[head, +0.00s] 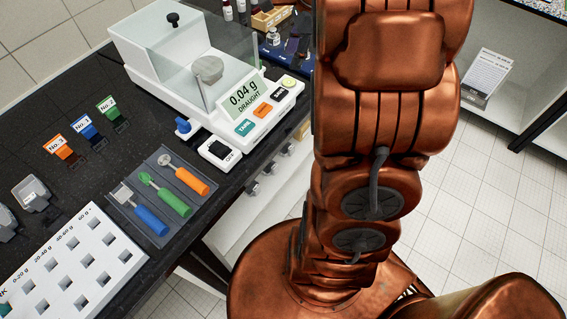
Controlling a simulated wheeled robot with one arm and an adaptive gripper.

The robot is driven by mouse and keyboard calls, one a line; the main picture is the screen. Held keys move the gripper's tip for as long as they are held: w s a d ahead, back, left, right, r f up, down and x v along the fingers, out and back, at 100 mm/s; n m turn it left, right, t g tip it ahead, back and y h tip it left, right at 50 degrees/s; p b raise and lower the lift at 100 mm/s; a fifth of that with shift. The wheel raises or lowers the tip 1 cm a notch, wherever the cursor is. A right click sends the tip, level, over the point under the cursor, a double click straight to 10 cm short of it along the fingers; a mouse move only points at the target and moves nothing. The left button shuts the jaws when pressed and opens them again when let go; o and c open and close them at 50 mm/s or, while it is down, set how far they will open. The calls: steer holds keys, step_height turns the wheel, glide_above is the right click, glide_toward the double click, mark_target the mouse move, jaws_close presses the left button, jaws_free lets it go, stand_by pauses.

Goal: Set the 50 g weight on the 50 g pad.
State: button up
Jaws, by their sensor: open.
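I cannot make out a 50 g weight or a 50 g pad in the head view. My copper-coloured arm fills the middle and right of the picture and hides part of the bench's far end. My gripper is not in view. A white balance (185,95) with clear glass walls stands on the dark bench. Its round grey pan (208,68) shows through the glass. Its display (245,95) reads 0.04 g and DRAUGHT.
A grey tray (127,213) holds orange, green and blue-handled tools. A white rack (65,270) with square holes lies front left. Small bottles (273,37) and a wooden box (268,20) are at the back. White floor (500,190) is open on the right.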

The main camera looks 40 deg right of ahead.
steer(key=s+a+n+g, duration=0.2)
steer(key=s+a+n, duration=0.45)
steer(key=a, duration=0.45)
steer(key=s+a+f+n+g+h, duration=0.1)
steer(key=s+a+f+n, duration=0.1)
steer(key=s+a+n, duration=0.3)
steer(key=s+a+f+n+g+h, duration=0.1)
steer(key=s+a+n, duration=0.4)
steer(key=s+n, duration=0.7)
steer(key=shift+a+f, duration=0.2)
steer(key=shift+f, duration=0.5)
